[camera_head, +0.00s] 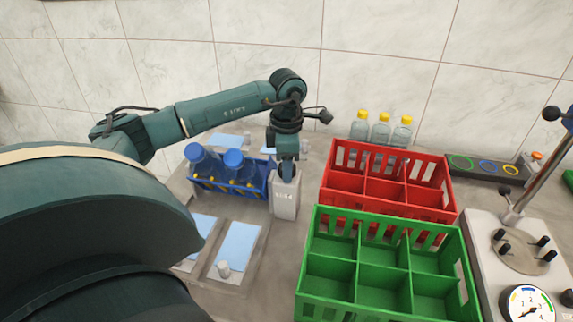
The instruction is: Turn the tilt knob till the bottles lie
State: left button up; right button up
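A blue rack (262,181) stands left of centre in the head view and holds bottles (203,162) with blue ends facing up. The bottles look tilted, not lying flat. Right of the rack is a pale grey box (285,200) with dark lettering too small to read. A blue knob (288,172) shows on top of it, mostly hidden by my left gripper (287,163). The gripper points down at the knob from above. Its fingers are too small and covered to show whether they grip it. My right gripper is not in view.
A red crate (345,184) and a green crate (312,250) stand right of the box. Several yellow-capped bottles (380,131) stand behind the red crate. Pale blue mats (238,247) lie in front of the rack. A lever device with a gauge (530,302) stands far right.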

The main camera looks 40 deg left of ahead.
pick_arm(q)
jog(key=c, duration=0.4)
jog(key=m+b, duration=0.1)
jog(key=m, duration=0.3)
jog(key=shift+f, duration=0.1)
jog(key=m+b, duration=0.1)
jog(key=m, duration=0.4)
jog(key=shift+m, duration=0.4)
jog(key=o, duration=0.9)
